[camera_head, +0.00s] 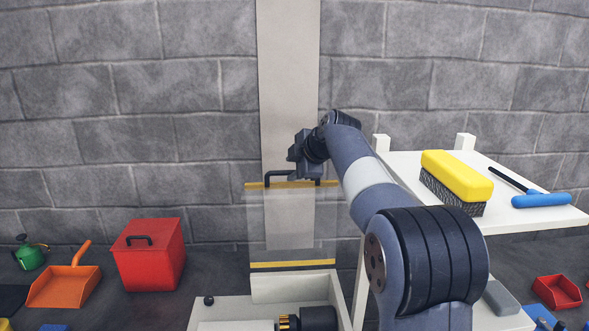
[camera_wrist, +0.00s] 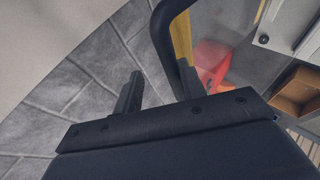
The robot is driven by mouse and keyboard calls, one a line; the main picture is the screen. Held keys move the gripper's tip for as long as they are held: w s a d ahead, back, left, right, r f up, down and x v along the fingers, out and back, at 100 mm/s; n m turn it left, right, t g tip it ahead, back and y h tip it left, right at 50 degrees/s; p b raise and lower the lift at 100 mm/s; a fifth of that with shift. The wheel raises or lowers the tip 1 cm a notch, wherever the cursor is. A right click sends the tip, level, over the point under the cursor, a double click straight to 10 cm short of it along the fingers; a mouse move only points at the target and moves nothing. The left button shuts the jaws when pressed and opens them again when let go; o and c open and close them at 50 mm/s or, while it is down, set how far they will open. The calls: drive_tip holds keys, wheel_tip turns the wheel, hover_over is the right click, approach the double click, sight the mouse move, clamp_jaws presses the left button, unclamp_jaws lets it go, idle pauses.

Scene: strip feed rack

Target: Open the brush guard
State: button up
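The brush guard (camera_head: 291,218) is a clear panel with yellow strips at its top and bottom edges, standing in front of a pale upright column. Its black handle (camera_head: 282,173) is at the top edge, and its curved bar shows large in the wrist view (camera_wrist: 161,38). My gripper (camera_head: 301,172) is at the top of the guard, right at the handle. In the wrist view its two fingers (camera_wrist: 158,88) are spread apart. The handle bar runs down close to the right finger; whether it lies between the fingers or touches one, I cannot tell.
A white shelf (camera_head: 545,218) at right holds a yellow brush (camera_head: 456,178) and a blue-handled tool (camera_head: 540,200). A white bin (camera_head: 235,312) is below the guard. A red box (camera_head: 150,262) and an orange dustpan (camera_head: 62,287) lie at left.

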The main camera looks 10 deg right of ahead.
drive_tip(key=shift+o, duration=0.5)
drive_tip(key=shift+w+r, duration=0.1)
drive_tip(key=shift+r, duration=0.05)
drive_tip(key=shift+r, duration=0.4)
drive_tip(key=o, duration=0.9)
wheel_tip(320, 180, up, 6)
drive_tip(key=shift+w+f, duration=0.1)
drive_tip(key=shift+f, duration=0.05)
drive_tip(key=shift+s+r+p, duration=0.2)
drive_tip(key=shift+r+p, duration=0.05)
drive_tip(key=shift+r, duration=0.35)
drive_tip(key=shift+s+r+p, duration=0.15)
drive_tip(key=shift+r+p, duration=0.05)
drive_tip(key=shift+r, duration=0.35)
drive_tip(key=c, duration=0.9)
drive_tip(key=shift+w+r, duration=0.15)
drive_tip(key=shift+r, duration=0.35)
drive_tip(key=shift+f, duration=0.1)
